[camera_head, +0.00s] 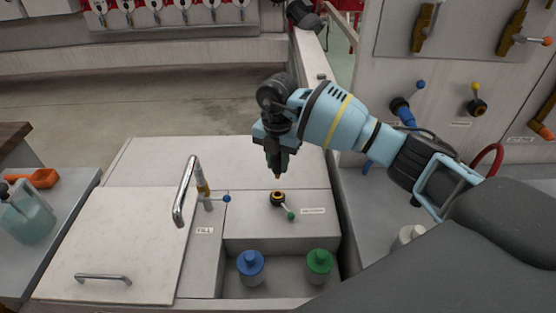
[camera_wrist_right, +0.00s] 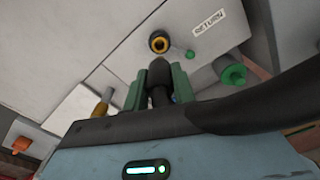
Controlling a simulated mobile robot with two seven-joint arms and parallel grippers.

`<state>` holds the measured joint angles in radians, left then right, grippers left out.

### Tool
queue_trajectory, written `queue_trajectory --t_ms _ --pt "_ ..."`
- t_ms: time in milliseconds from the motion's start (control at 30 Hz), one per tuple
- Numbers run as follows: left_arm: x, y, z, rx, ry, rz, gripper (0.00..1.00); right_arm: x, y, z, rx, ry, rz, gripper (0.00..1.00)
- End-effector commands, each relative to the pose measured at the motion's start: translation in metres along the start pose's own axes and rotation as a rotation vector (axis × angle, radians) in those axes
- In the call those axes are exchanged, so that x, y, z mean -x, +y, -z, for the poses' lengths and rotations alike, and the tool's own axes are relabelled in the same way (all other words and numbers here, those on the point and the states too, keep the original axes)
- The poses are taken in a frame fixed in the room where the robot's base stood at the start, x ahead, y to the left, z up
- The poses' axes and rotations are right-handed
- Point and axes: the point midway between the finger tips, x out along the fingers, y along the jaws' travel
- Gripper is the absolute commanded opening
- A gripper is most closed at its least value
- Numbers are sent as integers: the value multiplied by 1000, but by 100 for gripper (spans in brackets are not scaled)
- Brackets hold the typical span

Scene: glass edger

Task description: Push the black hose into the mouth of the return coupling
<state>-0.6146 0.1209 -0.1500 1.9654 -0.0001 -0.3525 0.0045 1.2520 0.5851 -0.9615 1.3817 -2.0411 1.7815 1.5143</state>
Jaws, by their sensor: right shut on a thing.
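The return coupling (camera_head: 278,198) is a dark ring with a brass-coloured mouth and a green-tipped lever, set in the pale top beside a label. In the right wrist view the coupling (camera_wrist_right: 159,42) faces me, with the label "RETURN" to its right. My right gripper (camera_head: 277,163) is shut on the black hose (camera_wrist_right: 159,74), which shows between the green fingers in the wrist view. In the head view the gripper points down above the coupling, and a gap shows between them. The hose's end is apart from the mouth. My left gripper is not in view.
A panel with valves (camera_head: 400,108) rises on the right. The lid (camera_head: 110,235) at left is clear.

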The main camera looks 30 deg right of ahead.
Motion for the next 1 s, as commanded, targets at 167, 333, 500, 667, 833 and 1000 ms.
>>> queue_trajectory --t_ms 167,333,500,667,833,1000 --pt "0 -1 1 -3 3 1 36 -8 0 0 -21 0 0 0" --pt "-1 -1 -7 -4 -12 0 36 -24 0 0 -21 1 1 0" --pt "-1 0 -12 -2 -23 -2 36 -39 0 0 -21 1 1 0" --pt "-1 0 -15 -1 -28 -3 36 -50 0 0 -21 0 1 0" --pt "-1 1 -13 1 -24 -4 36 -56 0 0 -21 -1 -1 0" --pt "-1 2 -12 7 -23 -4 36 -58 0 0 -21 -2 -2 0"
